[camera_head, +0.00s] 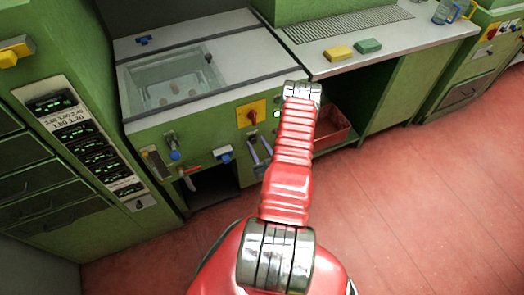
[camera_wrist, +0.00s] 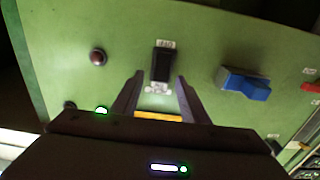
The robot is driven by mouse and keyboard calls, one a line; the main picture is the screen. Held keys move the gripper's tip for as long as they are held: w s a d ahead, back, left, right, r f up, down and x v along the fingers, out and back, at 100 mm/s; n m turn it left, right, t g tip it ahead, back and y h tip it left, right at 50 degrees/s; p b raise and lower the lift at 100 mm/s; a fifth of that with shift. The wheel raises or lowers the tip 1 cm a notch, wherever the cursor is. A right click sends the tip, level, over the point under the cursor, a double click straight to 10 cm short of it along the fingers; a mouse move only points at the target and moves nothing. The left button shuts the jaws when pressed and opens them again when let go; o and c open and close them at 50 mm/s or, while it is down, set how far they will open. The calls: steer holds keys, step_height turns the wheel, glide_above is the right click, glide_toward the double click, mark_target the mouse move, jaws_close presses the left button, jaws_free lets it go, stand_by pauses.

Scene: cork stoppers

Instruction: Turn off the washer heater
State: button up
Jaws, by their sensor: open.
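The washer is a green cabinet with a water basin (camera_head: 172,80) in its grey top. Its front panel (camera_head: 218,128) carries a red knob on a yellow plate (camera_head: 252,113) and a small lit green lamp (camera_head: 277,114). In the wrist view, a black switch (camera_wrist: 162,65) with small white labels above and below sits on a green panel; I cannot read the labels. My gripper (camera_wrist: 159,77) is open and empty. Its two dark fingers point at the panel, their tips on either side of the switch's lower part. I cannot tell whether they touch it.
In the wrist view, a brown round button (camera_wrist: 97,57) is left of the switch, a blue handle (camera_wrist: 246,84) right, and a lit green lamp (camera_wrist: 101,110) lower left. A red crate (camera_head: 332,128) stands under the counter, which holds yellow (camera_head: 338,53) and green (camera_head: 368,46) sponges.

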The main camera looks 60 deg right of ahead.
steer(key=v, duration=1.3)
steer(key=shift+s+a, duration=0.15)
steer(key=shift+s, duration=0.15)
steer(key=shift+f, duration=0.25)
stand_by(0.3)
